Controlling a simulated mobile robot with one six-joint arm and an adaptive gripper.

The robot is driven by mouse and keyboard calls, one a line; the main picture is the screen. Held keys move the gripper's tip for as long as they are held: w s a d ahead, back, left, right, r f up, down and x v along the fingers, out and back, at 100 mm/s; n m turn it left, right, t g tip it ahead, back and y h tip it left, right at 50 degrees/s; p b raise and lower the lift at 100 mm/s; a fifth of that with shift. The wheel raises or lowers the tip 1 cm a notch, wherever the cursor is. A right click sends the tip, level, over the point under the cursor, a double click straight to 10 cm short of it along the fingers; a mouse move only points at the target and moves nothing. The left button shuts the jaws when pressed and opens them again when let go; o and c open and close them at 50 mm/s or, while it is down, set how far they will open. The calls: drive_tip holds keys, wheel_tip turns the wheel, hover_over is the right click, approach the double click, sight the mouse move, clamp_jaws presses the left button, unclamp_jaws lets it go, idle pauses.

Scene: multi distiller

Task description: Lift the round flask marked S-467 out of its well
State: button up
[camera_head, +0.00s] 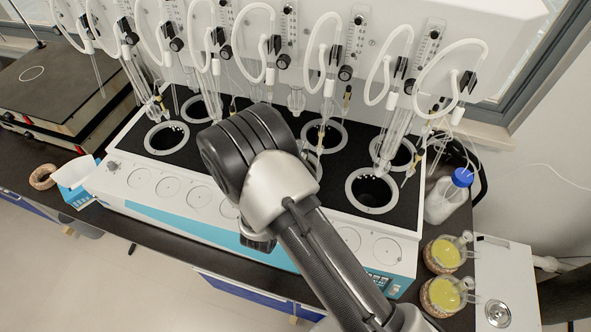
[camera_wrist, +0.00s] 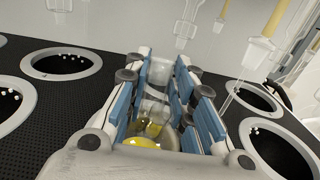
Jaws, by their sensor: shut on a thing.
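In the wrist view my gripper (camera_wrist: 172,92) is shut on the neck of a clear round flask (camera_wrist: 150,128). Yellow liquid shows low in the flask, between and below the fingers. Its marking cannot be read, and most of its body is hidden by my gripper. I cannot tell how far the flask is in or above its well. In the head view my own arm covers the gripper and the flask.
Glass tubes and white hoses (camera_head: 328,60) hang over the wells from the back panel. Two flasks of yellow liquid (camera_head: 446,294) stand on cork rings at the right, near a blue-capped bottle (camera_head: 447,196). A hot plate (camera_head: 60,95) is at the left.

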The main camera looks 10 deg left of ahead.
clamp_jaws()
drive_tip(key=shift+r, duration=0.15)
wheel_tip(320, 180, up, 8)
drive_tip(key=p, duration=0.5)
drive_tip(key=shift+r+p, duration=0.15)
drive_tip(key=shift+p, duration=0.15)
idle(0.5)
